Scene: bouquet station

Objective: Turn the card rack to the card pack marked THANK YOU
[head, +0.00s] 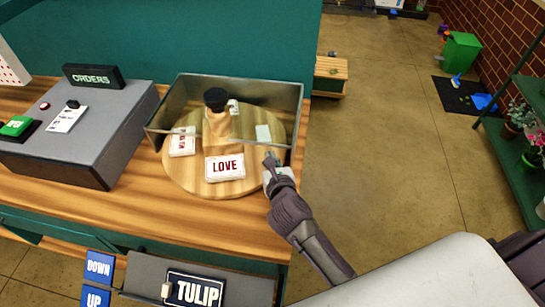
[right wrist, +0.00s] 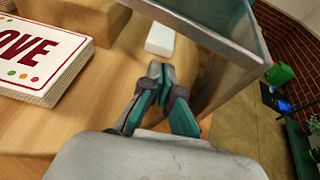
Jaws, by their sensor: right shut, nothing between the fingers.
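The card rack is a round wooden turntable (head: 188,180) with a wooden post and black knob (head: 216,98) in its middle. A pack marked LOVE (head: 225,168) lies at its front; it also shows in the right wrist view (right wrist: 38,50). A pack with red letters I cannot read (head: 182,142) lies at the left. A pale pack (head: 263,133) lies at the right, and another (head: 233,107) is partly hidden behind the post. No THANK YOU is readable. My right gripper (head: 271,160) is shut and empty at the rack's right front edge, right of LOVE; its fingertips (right wrist: 160,70) meet. My left gripper is out of view.
A metal guard (head: 285,95) surrounds the rack's back and sides, its right end close to my right gripper. A grey ORDERS console (head: 110,125) stands left. A TULIP sign (head: 194,290) and a DOWN sign (head: 99,266) are below the counter front. Open floor (head: 385,150) lies right.

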